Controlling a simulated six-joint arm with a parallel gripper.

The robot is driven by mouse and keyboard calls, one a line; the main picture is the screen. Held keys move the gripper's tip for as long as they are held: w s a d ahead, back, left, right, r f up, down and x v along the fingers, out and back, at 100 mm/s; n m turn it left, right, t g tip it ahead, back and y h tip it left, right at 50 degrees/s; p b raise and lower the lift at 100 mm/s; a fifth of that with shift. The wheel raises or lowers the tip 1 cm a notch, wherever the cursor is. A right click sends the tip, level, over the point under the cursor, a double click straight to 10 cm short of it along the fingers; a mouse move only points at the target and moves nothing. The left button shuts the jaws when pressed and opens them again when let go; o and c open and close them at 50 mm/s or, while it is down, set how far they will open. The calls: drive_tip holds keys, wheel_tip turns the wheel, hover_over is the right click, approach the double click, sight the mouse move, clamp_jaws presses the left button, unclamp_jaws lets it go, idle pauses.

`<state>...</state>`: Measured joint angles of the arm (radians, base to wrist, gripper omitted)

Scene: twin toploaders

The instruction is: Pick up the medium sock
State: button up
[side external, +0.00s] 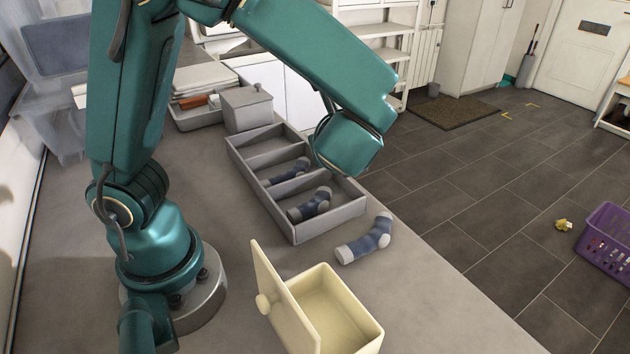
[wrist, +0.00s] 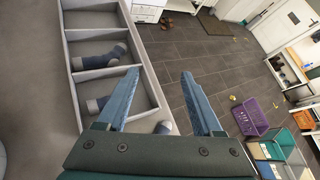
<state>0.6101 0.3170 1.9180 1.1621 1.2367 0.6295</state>
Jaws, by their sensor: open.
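Three blue-and-grey socks show in the side view. One sock (side external: 287,172) lies in a middle compartment of the grey divided tray (side external: 268,217). A second sock (side external: 310,204) lies in the front compartment. A third, larger-looking sock (side external: 365,241) lies on the counter outside the tray. I cannot tell for certain which is the medium one. In the wrist view my gripper (wrist: 161,74) is open and empty, above the tray's edge. The middle-compartment sock (wrist: 100,57) is left of it; the front one (wrist: 95,104) is partly hidden by the left finger. The fingers are hidden in the side view.
A grey lidded box (side external: 247,107) stands behind the tray. The counter's edge drops to the tiled floor at right, where a purple basket (side external: 605,240) stands.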

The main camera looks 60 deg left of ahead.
drive_tip(key=d+f+m+t, duration=0.1)
drive_tip(key=d+f+m, duration=0.1)
drive_tip(key=d, duration=0.1)
drive_tip(key=w+d+f+m+t, duration=0.1)
drive_tip(key=d+f+m, duration=0.1)
drive_tip(key=d, duration=0.1)
drive_tip(key=d+f+m+t+h, duration=0.1)
drive_tip(key=d+f+m, duration=0.2)
drive_tip(key=shift+w+d, duration=0.1)
drive_tip(key=shift+w, duration=0.1)
approach(383, 222)
drive_tip(key=shift+x, duration=2.1)
drive_tip(key=x, duration=0.5)
clamp_jaws()
